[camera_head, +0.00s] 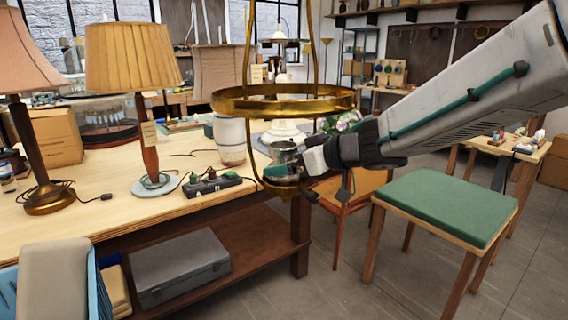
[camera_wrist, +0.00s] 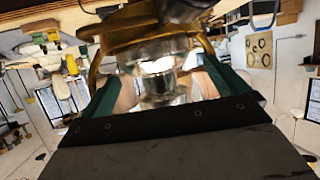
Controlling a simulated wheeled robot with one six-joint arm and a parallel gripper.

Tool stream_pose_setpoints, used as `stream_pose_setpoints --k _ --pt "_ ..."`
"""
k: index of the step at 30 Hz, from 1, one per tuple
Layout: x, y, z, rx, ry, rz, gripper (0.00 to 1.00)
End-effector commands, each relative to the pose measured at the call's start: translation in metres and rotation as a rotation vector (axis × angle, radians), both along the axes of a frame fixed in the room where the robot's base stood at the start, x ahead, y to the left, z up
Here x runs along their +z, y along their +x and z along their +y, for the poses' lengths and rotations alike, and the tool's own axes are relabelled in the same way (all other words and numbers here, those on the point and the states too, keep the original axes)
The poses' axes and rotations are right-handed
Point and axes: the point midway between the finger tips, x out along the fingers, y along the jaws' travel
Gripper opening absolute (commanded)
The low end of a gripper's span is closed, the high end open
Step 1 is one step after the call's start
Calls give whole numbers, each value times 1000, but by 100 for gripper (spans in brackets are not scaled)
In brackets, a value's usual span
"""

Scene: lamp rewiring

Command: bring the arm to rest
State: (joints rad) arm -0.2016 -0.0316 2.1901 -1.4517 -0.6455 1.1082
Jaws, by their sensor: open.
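My gripper (camera_head: 283,172) is at the end of my arm, which reaches in from the upper right. It is at the lower part of a brass hanging lamp frame (camera_head: 262,104), below its wide ring. In the wrist view my gripper (camera_wrist: 160,88) has its green-lined fingers apart, one on each side of a clear and silvery lamp part (camera_wrist: 158,84). I cannot tell whether the fingers touch this part. The brass frame (camera_wrist: 130,38) lies just beyond it. Part of the lamp's base is hidden by my gripper in the head view.
A workbench (camera_head: 100,210) at left holds a yellow-shaded lamp (camera_head: 133,58), a pink-shaded lamp (camera_head: 38,50), a power strip (camera_head: 211,185) and a white pot (camera_head: 230,140). A green-topped stool (camera_head: 446,206) stands at right. Open floor (camera_head: 340,285) shows in front.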

Motion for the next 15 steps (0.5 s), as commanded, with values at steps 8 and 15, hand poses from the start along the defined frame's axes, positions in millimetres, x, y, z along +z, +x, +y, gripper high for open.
stream_pose_setpoints --k 8,15 --pt "18 -24 -32 -1 1 -4 99" --pt "37 -18 -69 -171 -27 -78 99"
